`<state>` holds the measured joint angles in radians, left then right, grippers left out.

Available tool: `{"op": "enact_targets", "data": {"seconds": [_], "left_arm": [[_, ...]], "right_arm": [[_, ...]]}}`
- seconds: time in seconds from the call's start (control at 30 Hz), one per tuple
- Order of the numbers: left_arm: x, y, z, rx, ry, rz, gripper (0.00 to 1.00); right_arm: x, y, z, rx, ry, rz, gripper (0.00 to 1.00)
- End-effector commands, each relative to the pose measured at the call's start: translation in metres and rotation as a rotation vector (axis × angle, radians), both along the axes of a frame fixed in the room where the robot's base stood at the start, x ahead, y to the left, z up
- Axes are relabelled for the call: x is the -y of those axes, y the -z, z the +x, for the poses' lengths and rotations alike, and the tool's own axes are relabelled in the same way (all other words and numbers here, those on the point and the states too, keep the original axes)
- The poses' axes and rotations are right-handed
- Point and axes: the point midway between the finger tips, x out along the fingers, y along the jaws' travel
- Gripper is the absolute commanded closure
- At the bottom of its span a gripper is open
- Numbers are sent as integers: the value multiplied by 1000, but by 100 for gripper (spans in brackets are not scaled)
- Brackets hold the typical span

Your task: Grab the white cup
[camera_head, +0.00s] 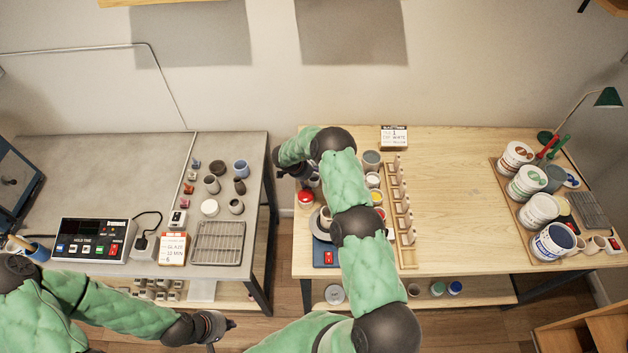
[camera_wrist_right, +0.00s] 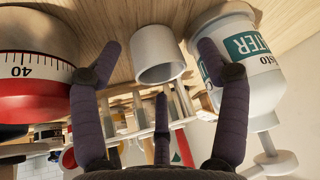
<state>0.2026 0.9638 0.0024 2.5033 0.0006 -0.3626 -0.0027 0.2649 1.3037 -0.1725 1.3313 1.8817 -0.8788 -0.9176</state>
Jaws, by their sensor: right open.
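In the right wrist view, a plain white cup (camera_wrist_right: 158,54) sits on the wooden table, its dark open mouth towards the camera. My right gripper (camera_wrist_right: 160,48) is open, with one finger on each side of the cup in the picture. A gap shows between the cup and each finger, and I see no contact. In the head view, my right arm reaches over the left end of the wooden table, its gripper is mostly hidden, and I cannot pick out this cup for sure. My left gripper (camera_head: 216,328) is low, near the grey table; its jaw opening is unclear.
A wooden rack (camera_head: 402,215) stands right of my arm. The middle of the wooden table (camera_head: 450,190) is clear.

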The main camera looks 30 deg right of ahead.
Motion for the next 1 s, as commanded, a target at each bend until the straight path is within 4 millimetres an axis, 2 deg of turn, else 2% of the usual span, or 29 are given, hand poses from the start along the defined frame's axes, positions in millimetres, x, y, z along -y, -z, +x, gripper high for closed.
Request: {"op": "enact_targets", "data": {"seconds": [0.3,0.37,0.5,0.53,1.0], "left_arm": [[0,0,0,0,0,0,100],[0,0,0,0,0,0,100],[0,0,0,0,0,0,100],[0,0,0,0,0,0,100],[0,1,0,0,0,0,100]], "right_arm": [[2,3,1,2,0,0,24],[2,3,1,2,0,0,38],[2,3,1,2,0,0,78],[2,3,1,2,0,0,82],[2,-2,1,4,0,-1,83]]}}
